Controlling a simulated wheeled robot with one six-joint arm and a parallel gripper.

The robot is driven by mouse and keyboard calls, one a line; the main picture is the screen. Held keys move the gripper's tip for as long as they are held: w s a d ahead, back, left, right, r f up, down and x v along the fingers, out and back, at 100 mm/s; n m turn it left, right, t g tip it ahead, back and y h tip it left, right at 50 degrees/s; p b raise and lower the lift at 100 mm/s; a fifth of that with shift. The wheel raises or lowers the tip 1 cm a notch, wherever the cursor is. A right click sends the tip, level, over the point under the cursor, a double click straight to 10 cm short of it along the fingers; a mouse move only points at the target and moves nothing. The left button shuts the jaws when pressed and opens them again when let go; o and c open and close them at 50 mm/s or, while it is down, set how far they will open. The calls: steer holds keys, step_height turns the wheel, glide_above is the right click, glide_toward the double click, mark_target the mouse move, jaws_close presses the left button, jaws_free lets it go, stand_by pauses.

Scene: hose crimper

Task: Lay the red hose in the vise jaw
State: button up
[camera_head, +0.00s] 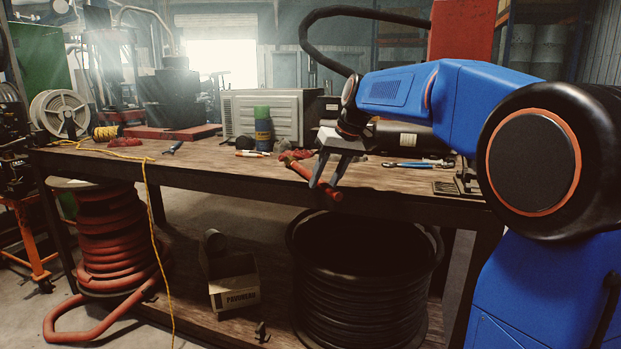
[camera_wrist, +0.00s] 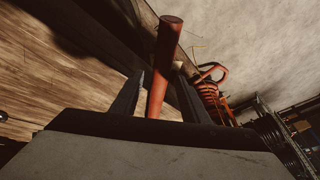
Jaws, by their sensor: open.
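The red hose (camera_head: 299,168) is a short piece lying on the workbench, its near end sticking out past the front edge. My gripper (camera_head: 325,184) is open and points down at this near end, its two fingers on either side of the hose. In the wrist view, the hose (camera_wrist: 163,75) runs up between the two open fingers of my gripper (camera_wrist: 160,78); I cannot tell whether either touches it. A small dark metal fixture (camera_head: 466,181) at the bench's right, partly behind my arm, may be the vise; its jaw is not clear.
A black hose coil (camera_head: 360,290) and a red hose reel (camera_head: 110,240) stand below.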

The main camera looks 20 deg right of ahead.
jaws_close()
